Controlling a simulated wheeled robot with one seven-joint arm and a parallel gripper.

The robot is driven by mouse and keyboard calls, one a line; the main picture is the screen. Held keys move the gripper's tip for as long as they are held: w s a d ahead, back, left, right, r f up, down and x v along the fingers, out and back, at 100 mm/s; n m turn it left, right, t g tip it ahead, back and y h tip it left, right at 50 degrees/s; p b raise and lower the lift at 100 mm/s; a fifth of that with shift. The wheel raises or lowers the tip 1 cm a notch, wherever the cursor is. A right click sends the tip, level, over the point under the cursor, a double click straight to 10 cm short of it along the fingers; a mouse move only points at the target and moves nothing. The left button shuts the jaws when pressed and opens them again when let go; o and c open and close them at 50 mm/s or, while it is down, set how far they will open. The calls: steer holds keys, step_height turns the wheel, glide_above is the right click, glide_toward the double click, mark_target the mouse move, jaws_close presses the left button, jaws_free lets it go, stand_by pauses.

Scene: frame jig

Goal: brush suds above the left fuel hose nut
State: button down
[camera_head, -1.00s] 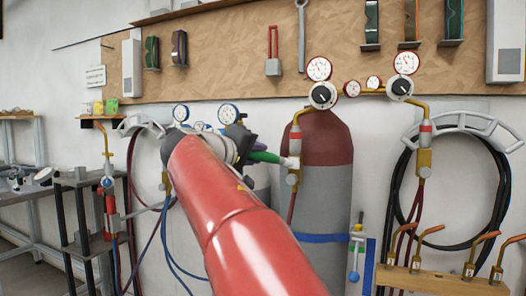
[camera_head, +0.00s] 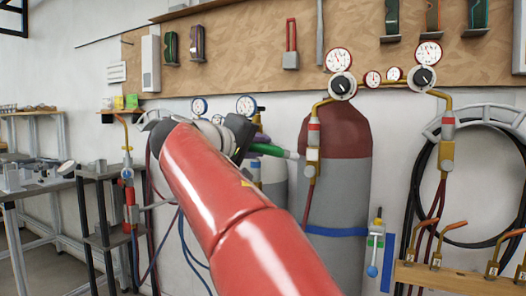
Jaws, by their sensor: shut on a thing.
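My gripper (camera_head: 246,142) is mostly hidden behind my red arm; only a dark part shows. A green-handled brush (camera_head: 268,150) sticks out of it to the right, ending in a pale tip. The tip is just left of the brass fitting (camera_head: 313,155) on the left fuel line, which hangs in front of the maroon-and-grey cylinder (camera_head: 344,180). I cannot tell the depth between tip and fitting. A dark red hose (camera_head: 307,205) runs down below the fitting; the nut itself is too small to make out. No suds can be made out.
Gauges (camera_head: 338,60) and a brass pipe run above the cylinder. A second fitting with a coiled black hose (camera_head: 425,185) is at the right, above a wooden torch rack (camera_head: 450,278). A dark stand (camera_head: 103,170) is at the left.

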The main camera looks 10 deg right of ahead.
mark_target(253, 148)
steer(key=shift+s+a, duration=0.35)
steer(key=shift+s, duration=0.15)
steer(key=shift+b+v, duration=0.7)
steer(key=shift+v, duration=0.75)
